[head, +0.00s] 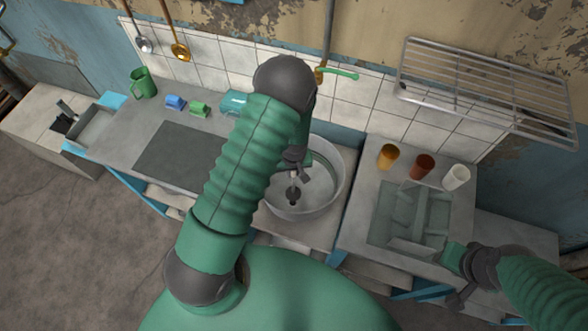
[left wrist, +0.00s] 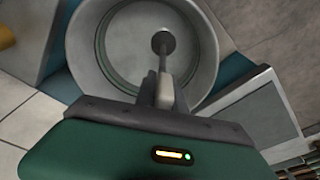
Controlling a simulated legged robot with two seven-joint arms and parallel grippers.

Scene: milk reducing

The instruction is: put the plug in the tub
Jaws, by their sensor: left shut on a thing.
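The tub (head: 337,190) is a large round grey metal basin on the counter in the middle of the head view. It fills the upper middle of the left wrist view (left wrist: 205,60). The plug (head: 293,196) is a dark disc on a thin light stem. My left gripper (head: 294,175) is over the tub and shut on the plug's stem. In the left wrist view the plug (left wrist: 162,42) shows against the tub's inside; I cannot tell whether it touches the bottom. My arm hides the tub's left part. My right gripper (head: 456,279) is beside the sink at the right, its opening unclear.
A sunken sink (head: 385,215) lies right of the tub. Orange (head: 388,156), brown (head: 422,167) and white (head: 456,177) cups stand behind it. A wire rack (head: 490,90) hangs above. A green mug (head: 142,83) and small blocks sit at the back left.

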